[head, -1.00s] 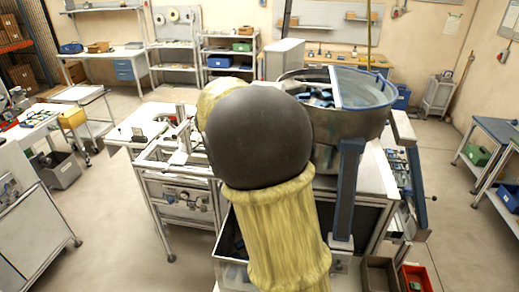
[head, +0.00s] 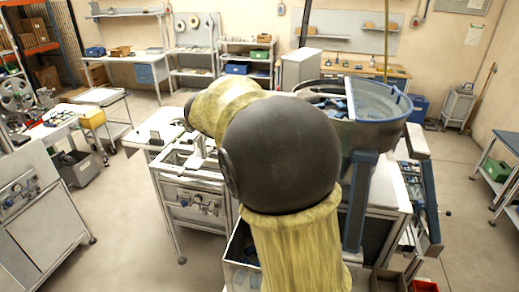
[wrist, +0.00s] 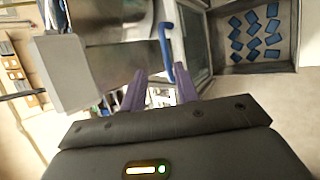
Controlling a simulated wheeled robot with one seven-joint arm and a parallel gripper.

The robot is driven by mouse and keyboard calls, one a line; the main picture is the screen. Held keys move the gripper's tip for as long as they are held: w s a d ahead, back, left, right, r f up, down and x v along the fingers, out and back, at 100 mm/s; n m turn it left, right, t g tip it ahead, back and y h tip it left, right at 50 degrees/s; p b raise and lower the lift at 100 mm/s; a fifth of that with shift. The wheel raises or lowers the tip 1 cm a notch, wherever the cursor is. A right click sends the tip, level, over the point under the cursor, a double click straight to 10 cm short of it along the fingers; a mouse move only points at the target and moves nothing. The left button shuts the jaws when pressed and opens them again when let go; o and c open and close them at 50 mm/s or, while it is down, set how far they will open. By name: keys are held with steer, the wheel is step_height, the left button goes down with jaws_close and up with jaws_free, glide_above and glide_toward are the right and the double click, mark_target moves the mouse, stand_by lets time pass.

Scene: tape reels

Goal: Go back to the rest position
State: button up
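My gripper (wrist: 160,88) shows in the wrist view as two purple fingers standing apart, with nothing visible between them. It is open. In the head view my own yellow and black arm fills the middle and hides the gripper. The wrist view looks past the fingers at blurred machine parts, a blue handle (wrist: 166,45) and a grey bin with several blue pieces (wrist: 288,60). I cannot tell how far the fingers are from these things.
A large metal bowl with a blue rim (head: 385,128) stands right of my arm. A white workstation (head: 190,203) is close on the left. A red bin (head: 424,286) is at the lower right. Open floor (head: 125,235) lies at the left.

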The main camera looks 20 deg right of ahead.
steer(key=s+a+f+m+y, duration=0.4)
steer(key=s+a+f+m, duration=0.1)
steer(key=s+f, duration=0.4)
steer(key=s+a+f+m+y, duration=0.4)
steer(key=s+f, duration=0.5)
steer(key=f, duration=0.1)
step_height(320, 180, down, 17)
steer(key=b, duration=1.7)
steer(key=shift+a, duration=0.2)
steer(key=shift+f, duration=0.1)
